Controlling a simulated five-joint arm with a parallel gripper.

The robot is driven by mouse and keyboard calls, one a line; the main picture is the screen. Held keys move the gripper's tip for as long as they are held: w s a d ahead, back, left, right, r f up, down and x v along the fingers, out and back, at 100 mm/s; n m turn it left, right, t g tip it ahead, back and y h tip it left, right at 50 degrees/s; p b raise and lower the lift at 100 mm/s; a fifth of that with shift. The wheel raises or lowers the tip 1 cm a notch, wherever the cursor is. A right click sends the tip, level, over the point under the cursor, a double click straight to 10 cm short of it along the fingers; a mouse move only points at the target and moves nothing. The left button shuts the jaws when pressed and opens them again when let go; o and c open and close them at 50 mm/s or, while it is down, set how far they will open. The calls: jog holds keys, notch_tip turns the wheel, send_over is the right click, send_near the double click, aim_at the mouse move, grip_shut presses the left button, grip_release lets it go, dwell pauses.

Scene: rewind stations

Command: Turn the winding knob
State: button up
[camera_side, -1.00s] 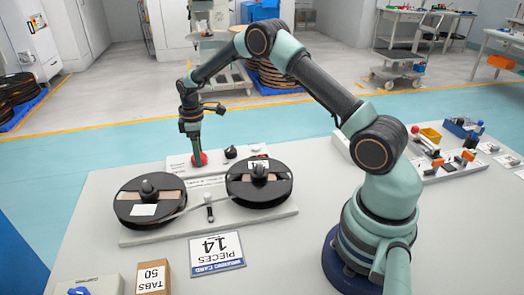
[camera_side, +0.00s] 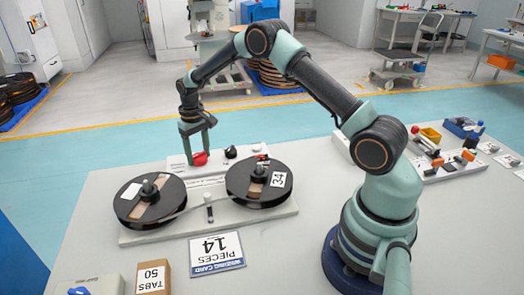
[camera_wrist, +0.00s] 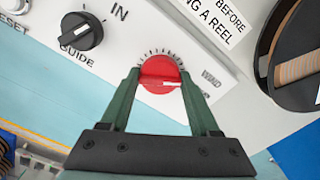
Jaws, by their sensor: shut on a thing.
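The red winding knob (camera_side: 199,158) sits on the white control panel (camera_side: 178,167) behind the two reels. In the wrist view the knob (camera_wrist: 160,68) has a white pointer line and tick marks around it, with a partly hidden label beside it. My gripper (camera_side: 200,152) points down at the knob and is shut on it, one finger on each side. The fingers (camera_wrist: 158,85) cover part of the knob's edge in the wrist view.
A black knob (camera_wrist: 82,31) marked GUIDE is beside the red one. Two black reels, left (camera_side: 150,203) and right (camera_side: 240,190), stand in front on a base plate. A card reading 14 pieces (camera_side: 216,252) and a TABS box (camera_side: 153,278) lie nearer.

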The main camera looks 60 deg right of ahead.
aim_at(198, 154)
jog(key=m, duration=0.4)
jog(key=shift+r+m, duration=0.1)
jog(key=shift+m, duration=2.5)
jog(key=o, duration=1.3)
jog(key=shift+o, duration=0.2)
notch_tip(198, 154, up, 12)
